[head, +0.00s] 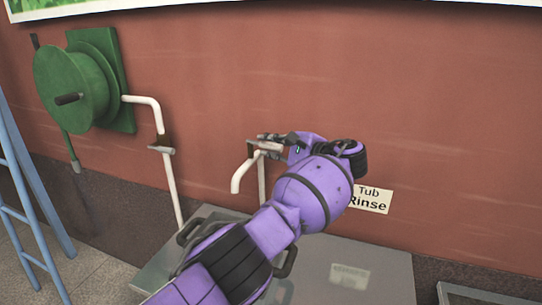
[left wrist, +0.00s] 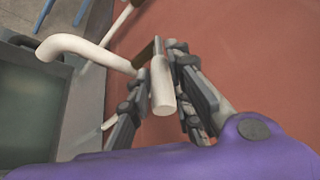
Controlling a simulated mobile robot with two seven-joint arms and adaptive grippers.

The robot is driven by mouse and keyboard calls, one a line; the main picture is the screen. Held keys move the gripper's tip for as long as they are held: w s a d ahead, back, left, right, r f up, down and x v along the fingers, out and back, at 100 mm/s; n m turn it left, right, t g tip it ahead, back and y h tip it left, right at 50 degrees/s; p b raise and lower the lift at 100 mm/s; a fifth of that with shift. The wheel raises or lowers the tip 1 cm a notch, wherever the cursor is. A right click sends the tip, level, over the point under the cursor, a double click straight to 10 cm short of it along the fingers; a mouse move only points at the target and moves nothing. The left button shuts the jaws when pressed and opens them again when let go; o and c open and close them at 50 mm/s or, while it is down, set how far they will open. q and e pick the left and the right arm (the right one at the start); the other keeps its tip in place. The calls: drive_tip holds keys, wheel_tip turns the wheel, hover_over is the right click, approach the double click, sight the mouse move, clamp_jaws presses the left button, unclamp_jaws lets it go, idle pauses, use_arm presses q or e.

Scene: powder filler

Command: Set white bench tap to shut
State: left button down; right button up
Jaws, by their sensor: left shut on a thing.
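The white bench tap (head: 240,176) stands at the wall above a grey metal bench, with its spout curving down to the left. Its spout also shows in the left wrist view (left wrist: 75,46). My left gripper (head: 270,143) is at the top of the tap. In the left wrist view, the fingers of my left gripper (left wrist: 160,72) are shut on the tap's pale lever handle (left wrist: 163,95), one finger on each side. My purple arm and the fingers hide part of the tap in the head view. My right gripper is in neither view.
A green hose reel (head: 75,88) with a white pipe (head: 170,185) is on the wall at left. A blue ladder (head: 30,190) stands at the left edge. A "Tub Rinse" sign (head: 370,200) is right of my arm. The grey bench (head: 385,275) lies below.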

use_arm(q)
drive_tip(key=shift+w+d+f+n+g+y+b, duration=0.2)
drive_tip(key=shift+f+n+g+y+b, duration=0.4)
drive_tip(key=shift+b, duration=0.45)
drive_tip(key=shift+r, duration=0.1)
drive_tip(key=c, duration=1.9)
unclamp_jaws()
drive_tip(key=shift+o, duration=1.3)
drive_tip(key=shift+w+r, duration=0.2)
drive_tip(key=shift+d+r, duration=0.1)
drive_tip(key=v, duration=1.1)
drive_tip(key=shift+s+d, duration=0.3)
